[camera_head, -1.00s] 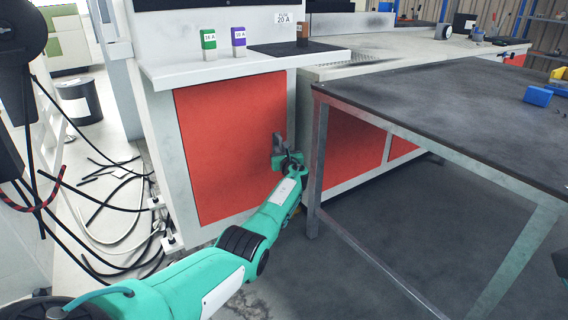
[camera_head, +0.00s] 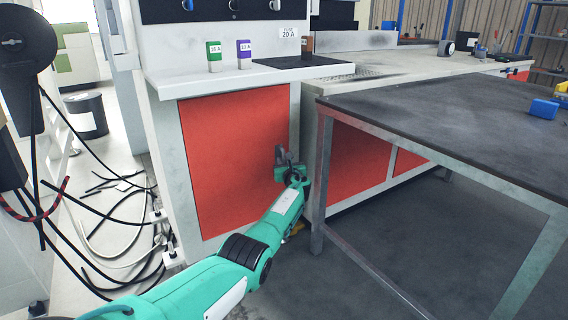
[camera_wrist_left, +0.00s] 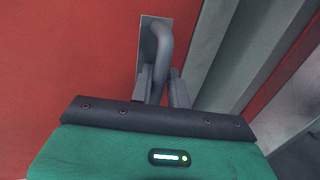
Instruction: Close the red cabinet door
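The red cabinet door (camera_head: 228,155) is on the white cabinet under the shelf in the head view. It looks about flush with the frame, but its right edge is partly hidden by my arm. A grey bar handle (camera_wrist_left: 165,40) on a flat plate stands out from the red door in the left wrist view. My left gripper (camera_head: 288,168) is at the door's right side. Its two fingers (camera_wrist_left: 161,88) lie on both sides of the handle and look shut on it. My right gripper is not in view.
A dark-topped metal table (camera_head: 440,125) stands close to the right of my left arm, its leg (camera_head: 320,185) near the gripper. Loose cables (camera_head: 110,235) lie on the floor at left.

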